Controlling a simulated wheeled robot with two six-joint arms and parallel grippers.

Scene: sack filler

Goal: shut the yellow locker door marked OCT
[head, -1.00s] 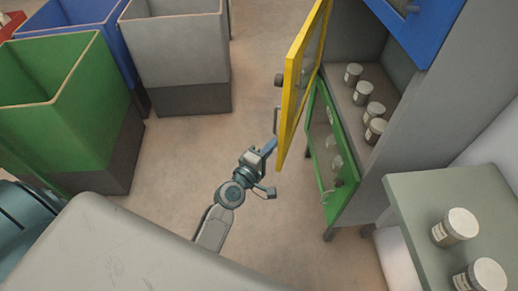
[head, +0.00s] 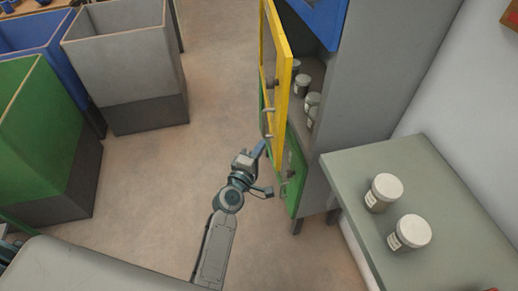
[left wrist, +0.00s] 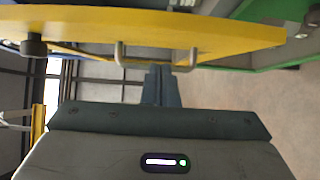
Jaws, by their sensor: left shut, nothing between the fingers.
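The yellow locker door (head: 283,84) stands ajar on the grey locker (head: 361,90), its frame around a see-through panel. It also spans the top of the left wrist view (left wrist: 230,36), with a metal handle and a dark round knob (left wrist: 34,46). No OCT marking is readable. My left gripper (head: 262,149) is shut and empty at the door's lower edge. In the left wrist view its fingers (left wrist: 161,84) are together just below the handle; I cannot tell whether they touch the door. My right gripper is not in view.
Jars (head: 302,86) stand on the shelf inside. A table (head: 424,165) with two jars is at right; bins (head: 130,65) stand left. Floor between is clear.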

